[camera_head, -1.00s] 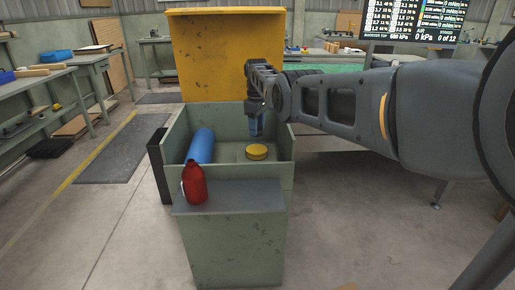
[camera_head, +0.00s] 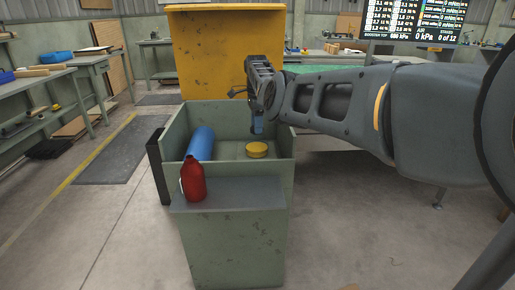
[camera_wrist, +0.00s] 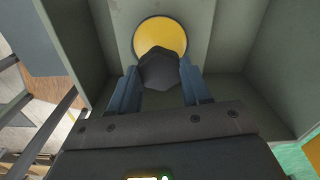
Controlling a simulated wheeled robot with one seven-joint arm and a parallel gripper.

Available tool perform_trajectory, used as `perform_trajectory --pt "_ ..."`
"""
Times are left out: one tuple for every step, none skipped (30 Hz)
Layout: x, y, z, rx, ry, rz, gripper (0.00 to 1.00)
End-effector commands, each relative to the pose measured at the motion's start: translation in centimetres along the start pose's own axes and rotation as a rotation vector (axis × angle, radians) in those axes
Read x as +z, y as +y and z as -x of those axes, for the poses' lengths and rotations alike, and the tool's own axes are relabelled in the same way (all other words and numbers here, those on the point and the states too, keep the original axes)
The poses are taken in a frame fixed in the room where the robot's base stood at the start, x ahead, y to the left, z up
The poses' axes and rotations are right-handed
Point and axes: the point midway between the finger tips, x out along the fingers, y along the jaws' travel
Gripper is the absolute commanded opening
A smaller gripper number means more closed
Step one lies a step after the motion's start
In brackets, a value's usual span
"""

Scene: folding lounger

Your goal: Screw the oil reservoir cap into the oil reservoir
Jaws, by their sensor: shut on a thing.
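My gripper (camera_head: 257,128) is over the inside of the green open box, above and a little behind the yellow round piece. In the wrist view my gripper (camera_wrist: 158,90) is shut on a dark hexagonal piece (camera_wrist: 158,70), which looks like the oil reservoir cap. The yellow round piece (camera_head: 257,150), which looks like the oil reservoir, stands on the floor of the box. In the wrist view the yellow round piece (camera_wrist: 160,35) lies beyond the dark piece, which covers its lower edge. I cannot tell the exact gap between them.
The green box (camera_head: 230,167) has walls around the yellow piece. A blue cylinder (camera_head: 201,143) lies inside at left. A red bottle (camera_head: 194,183) stands on the front ledge (camera_head: 240,192). A raised yellow lid (camera_head: 215,60) stands behind the box.

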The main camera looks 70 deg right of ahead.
Motion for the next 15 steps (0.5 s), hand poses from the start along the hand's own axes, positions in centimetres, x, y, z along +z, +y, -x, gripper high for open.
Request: perform_trajectory --pt "0.06 0.05 -0.4 0.002 -0.001 -0.112 0.18" --pt "0.06 0.05 -0.41 0.002 -0.001 -0.184 0.18" --pt "0.06 0.05 -0.43 0.002 0.0 -0.278 0.18" --pt "0.07 0.05 -0.44 0.002 -0.001 -0.348 0.18" --pt "0.05 0.04 -0.45 0.002 -0.001 -0.418 0.18" --pt "0.01 0.04 -0.45 0.002 0.0 -0.508 0.18" --pt "0.0 0.04 -0.43 0.001 0.0 -0.568 0.18" --pt "-0.01 0.04 -0.39 0.002 0.0 -0.617 0.18" --pt "-0.04 0.04 -0.33 0.002 0.001 -0.663 0.18" --pt "-0.06 0.05 -0.29 0.002 0.001 -0.682 0.18" --pt "-0.08 0.06 -0.25 0.002 0.002 -0.689 0.18" --pt "-0.09 0.06 -0.22 0.002 0.002 -0.69 0.18" --pt "-0.09 0.06 -0.21 0.002 0.002 -0.688 0.18" --pt "-0.09 0.06 -0.22 0.002 0.002 -0.688 0.49" --pt "-0.09 0.06 -0.22 0.002 0.002 -0.687 0.53"
